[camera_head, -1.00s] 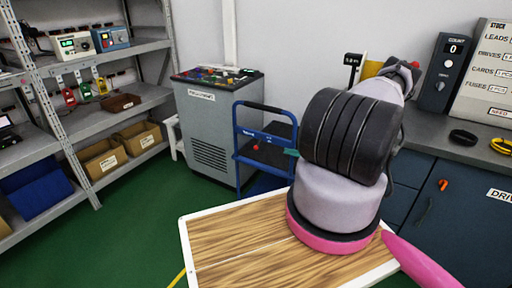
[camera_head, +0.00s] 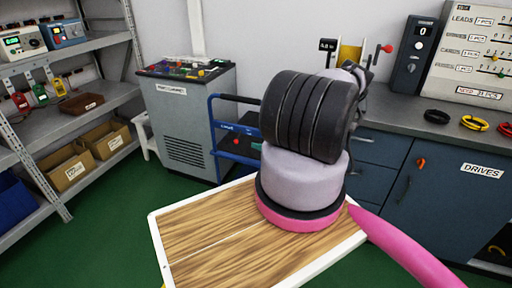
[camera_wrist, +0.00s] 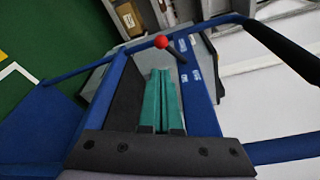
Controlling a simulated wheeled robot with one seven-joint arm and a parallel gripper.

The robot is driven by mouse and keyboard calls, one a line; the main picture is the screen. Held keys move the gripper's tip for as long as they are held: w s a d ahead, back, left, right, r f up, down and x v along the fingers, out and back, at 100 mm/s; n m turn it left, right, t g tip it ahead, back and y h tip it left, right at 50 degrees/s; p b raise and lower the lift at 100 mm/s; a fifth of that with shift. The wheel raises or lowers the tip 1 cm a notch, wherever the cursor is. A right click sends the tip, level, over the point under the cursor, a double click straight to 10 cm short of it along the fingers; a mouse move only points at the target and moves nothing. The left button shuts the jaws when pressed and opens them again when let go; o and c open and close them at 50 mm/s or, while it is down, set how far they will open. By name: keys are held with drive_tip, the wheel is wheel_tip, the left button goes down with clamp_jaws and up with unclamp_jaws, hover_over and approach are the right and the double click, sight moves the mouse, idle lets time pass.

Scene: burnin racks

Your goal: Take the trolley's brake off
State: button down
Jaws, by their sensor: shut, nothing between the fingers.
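The trolley (camera_head: 213,132) is blue with a dark push handle and stands in front of the grey cabinet. A lever with a red ball knob (camera_head: 237,142), which looks like its brake, shows on the trolley. In the wrist view the red knob (camera_wrist: 161,42) is on a short dark stem, just beyond my fingertips and beside a blue rail (camera_wrist: 198,85). My gripper (camera_wrist: 160,73) has teal fingers, shut together with nothing between them. I see no contact with the knob. In the head view my arm hides most of the gripper and part of the trolley.
The grey cabinet (camera_head: 190,125) is behind the trolley. Shelving (camera_head: 100,105) with boxes stands at the left. A bench with blue drawers (camera_head: 435,180) is at the right.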

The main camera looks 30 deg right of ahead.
sight(238, 137)
drive_tip(key=x, duration=0.7)
